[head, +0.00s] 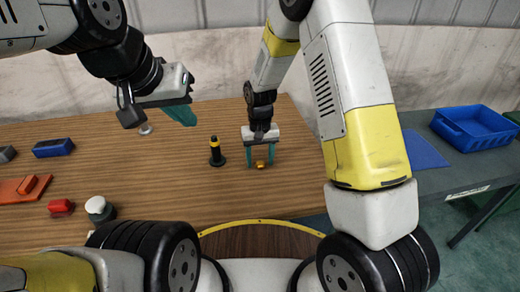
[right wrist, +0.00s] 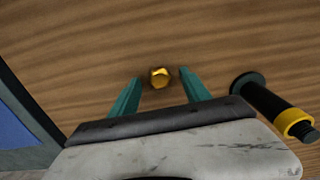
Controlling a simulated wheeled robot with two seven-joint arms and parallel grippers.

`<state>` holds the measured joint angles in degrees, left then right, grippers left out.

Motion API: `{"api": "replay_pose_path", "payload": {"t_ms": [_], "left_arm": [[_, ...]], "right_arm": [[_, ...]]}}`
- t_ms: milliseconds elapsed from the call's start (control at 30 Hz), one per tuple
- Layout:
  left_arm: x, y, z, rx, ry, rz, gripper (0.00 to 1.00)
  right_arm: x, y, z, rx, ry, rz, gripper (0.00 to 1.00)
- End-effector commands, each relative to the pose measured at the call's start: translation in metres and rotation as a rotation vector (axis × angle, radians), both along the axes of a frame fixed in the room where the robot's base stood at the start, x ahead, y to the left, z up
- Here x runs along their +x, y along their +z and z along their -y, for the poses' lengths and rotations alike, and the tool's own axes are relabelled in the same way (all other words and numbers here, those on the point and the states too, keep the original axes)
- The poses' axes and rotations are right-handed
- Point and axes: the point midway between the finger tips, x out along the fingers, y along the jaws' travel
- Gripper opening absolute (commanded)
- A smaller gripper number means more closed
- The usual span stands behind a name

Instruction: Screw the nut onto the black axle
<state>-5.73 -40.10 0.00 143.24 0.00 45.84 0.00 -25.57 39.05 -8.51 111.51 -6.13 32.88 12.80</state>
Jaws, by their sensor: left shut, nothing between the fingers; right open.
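The nut (head: 260,164) is a small gold piece lying on the wooden table. My right gripper (head: 260,162) is open above it, pointing down with a finger on either side. In the right wrist view the nut (right wrist: 160,77) shows between and slightly beyond the fingertips (right wrist: 162,76), apart from both. The black axle (head: 216,152) stands upright on a round base just left of the right gripper, with a yellow band near its top; it also shows in the right wrist view (right wrist: 272,105). My left gripper (head: 182,114) is shut and empty, above the table's back left part.
On the left of the table (head: 300,190) lie a blue block (head: 53,147), an orange plate (head: 18,188), a red piece (head: 61,206) and a white-topped round part (head: 98,207). A blue bin (head: 474,127) and blue mat (head: 424,149) are on the grey side table.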

Motion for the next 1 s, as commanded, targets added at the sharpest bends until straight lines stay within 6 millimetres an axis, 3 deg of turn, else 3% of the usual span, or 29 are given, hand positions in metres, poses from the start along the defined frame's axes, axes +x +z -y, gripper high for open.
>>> {"api": "replay_pose_path", "payload": {"t_ms": [367,667,1000], "left_arm": [[0.0000,0.0000,0.0000,0.000,0.000,0.000,0.00],[0.0000,0.0000,0.0000,0.000,0.000,0.000,0.00],[0.0000,0.0000,0.0000,0.000,0.000,0.000,0.00]], "right_arm": [[0.0002,-0.0029,0.0001,0.000,0.000,0.001,0.55],[0.0002,-0.0027,0.0001,0.000,0.000,0.001,0.00],[0.0004,-0.0007,-0.0001,0.000,0.000,0.002,0.00]]}}
